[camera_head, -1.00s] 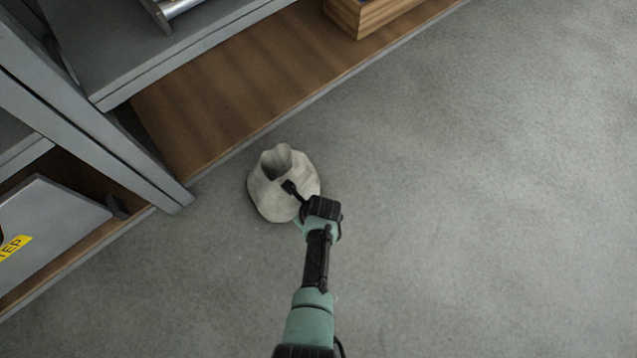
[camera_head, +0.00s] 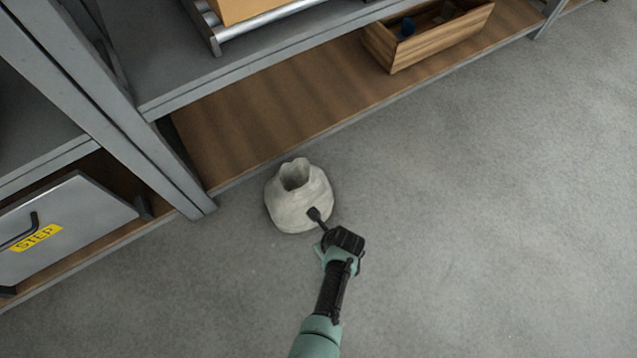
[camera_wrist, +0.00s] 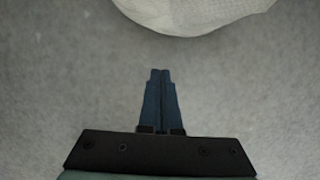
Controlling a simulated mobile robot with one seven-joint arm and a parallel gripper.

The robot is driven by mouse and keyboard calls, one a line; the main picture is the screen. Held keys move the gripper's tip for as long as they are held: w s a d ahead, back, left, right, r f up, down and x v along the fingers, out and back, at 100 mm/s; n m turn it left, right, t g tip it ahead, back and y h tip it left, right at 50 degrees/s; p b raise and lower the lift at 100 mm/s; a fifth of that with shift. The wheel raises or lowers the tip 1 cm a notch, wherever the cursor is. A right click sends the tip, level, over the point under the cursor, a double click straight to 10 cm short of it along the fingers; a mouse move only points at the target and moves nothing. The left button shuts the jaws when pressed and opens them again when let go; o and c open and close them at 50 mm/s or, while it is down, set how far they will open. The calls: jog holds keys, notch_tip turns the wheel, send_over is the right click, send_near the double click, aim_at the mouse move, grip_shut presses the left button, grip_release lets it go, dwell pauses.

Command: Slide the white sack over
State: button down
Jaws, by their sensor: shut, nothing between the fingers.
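The white sack (camera_head: 297,200) stands upright on the grey floor with its mouth open at the top. It is just in front of the shelf's bottom edge. My gripper (camera_head: 315,214) is shut and empty, at the sack's near right side in the head view. In the wrist view, the shut fingertips (camera_wrist: 160,72) point toward the sack (camera_wrist: 190,12), with a strip of floor visible between them. The sack's upper part is cut off in the wrist view. Whether the fingertips touch the sack cannot be told from the head view.
A grey shelf rack with a wooden bottom board (camera_head: 235,130) runs behind the sack. Its upright post (camera_head: 165,160) stands to the left. A wooden crate (camera_head: 428,42) sits on the board. The floor at right is clear.

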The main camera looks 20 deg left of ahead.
jog(key=p+v, duration=0.6)
jog(key=v, duration=0.3)
jog(key=w+d+r+n+t+p, duration=0.1)
jog(key=w+r+n+t+p, duration=0.35)
jog(key=w+r, duration=1.6)
jog(key=w+d+r+n+t, duration=0.1)
jog(key=w+r+n+t, duration=0.2)
jog(key=r, duration=0.7)
jog(key=w+r+n+t, duration=0.2)
jog(key=r+n+t, duration=0.1)
jog(key=r, duration=0.6)
notch_tip(320, 180, up, 27)
jog(key=d+n+t+h+p, duration=0.1)
jog(key=d+n+t+p, duration=0.15)
jog(key=n+t, duration=0.35)
jog(key=s+r+n+t+h+p, duration=0.1)
jog(key=s+r+n+t+p, duration=0.15)
jog(key=s+r, duration=0.7)
jog(key=s+d+r+n+t+p, duration=0.1)
jog(key=s+r+n+t+p, duration=0.2)
jog(key=r, duration=1.2)
jog(key=s+r+n+t+h+p, duration=0.1)
jog(key=s+r+n+t+p, duration=0.15)
jog(key=s+r, duration=0.75)
notch_tip(320, 180, up, 36)
jog(key=w+p, duration=0.2)
jog(key=p, duration=3.2)
jog(key=shift+d+r+t, duration=0.15)
jog(key=shift+r+t, duration=0.05)
jog(key=shift+t, duration=0.25)
